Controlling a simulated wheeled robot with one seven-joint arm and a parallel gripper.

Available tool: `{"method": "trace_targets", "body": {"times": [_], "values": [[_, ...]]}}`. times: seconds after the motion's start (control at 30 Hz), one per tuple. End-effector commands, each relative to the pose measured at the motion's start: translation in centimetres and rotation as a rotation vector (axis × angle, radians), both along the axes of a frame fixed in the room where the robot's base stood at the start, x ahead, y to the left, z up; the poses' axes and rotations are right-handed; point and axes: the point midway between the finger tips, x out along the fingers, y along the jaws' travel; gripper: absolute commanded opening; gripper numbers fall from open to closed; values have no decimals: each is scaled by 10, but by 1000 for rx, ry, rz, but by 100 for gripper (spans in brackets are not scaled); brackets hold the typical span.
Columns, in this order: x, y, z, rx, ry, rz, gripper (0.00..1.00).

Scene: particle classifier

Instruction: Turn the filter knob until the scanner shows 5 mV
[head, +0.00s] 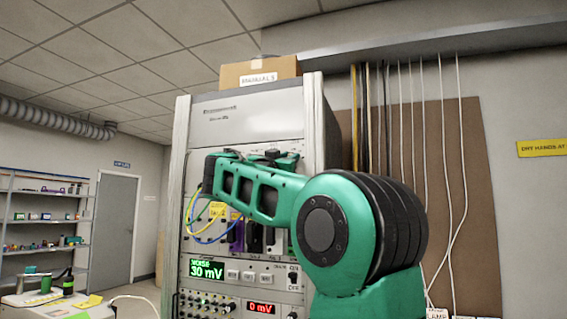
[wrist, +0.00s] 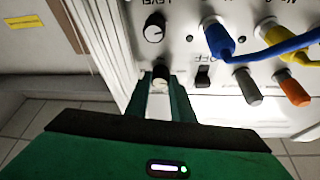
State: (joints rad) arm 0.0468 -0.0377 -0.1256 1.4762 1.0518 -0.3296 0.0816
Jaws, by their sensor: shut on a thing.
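My gripper (wrist: 160,92) has its two green fingers on either side of a small black knob with a pale face (wrist: 161,78), and is shut on it. The knob's own label is hidden, so I cannot tell its name. A second black knob (wrist: 153,30), beside the word LEVEL, sits above it on the white panel. In the head view a green-lit display (head: 207,268) reads NOISE 30 mV. A smaller red display (head: 261,308) below reads 0 mV. My green arm covers part of the rack, and I cannot make out the fingertips there.
A black switch (wrist: 203,77) marked OFF sits right of the held knob. A blue plug (wrist: 219,38) and a yellow plug (wrist: 281,40) with cables are close by. Grey (wrist: 247,87) and orange (wrist: 294,90) plugs sit lower right. A cardboard box (head: 258,72) tops the rack.

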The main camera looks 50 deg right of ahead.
Motion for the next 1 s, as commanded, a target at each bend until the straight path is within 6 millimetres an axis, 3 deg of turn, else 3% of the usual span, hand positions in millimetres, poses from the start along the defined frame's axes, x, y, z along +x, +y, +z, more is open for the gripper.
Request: {"method": "trace_targets", "body": {"times": [1.0], "values": [[8, 4, 4, 259, -634, 11, 0]]}}
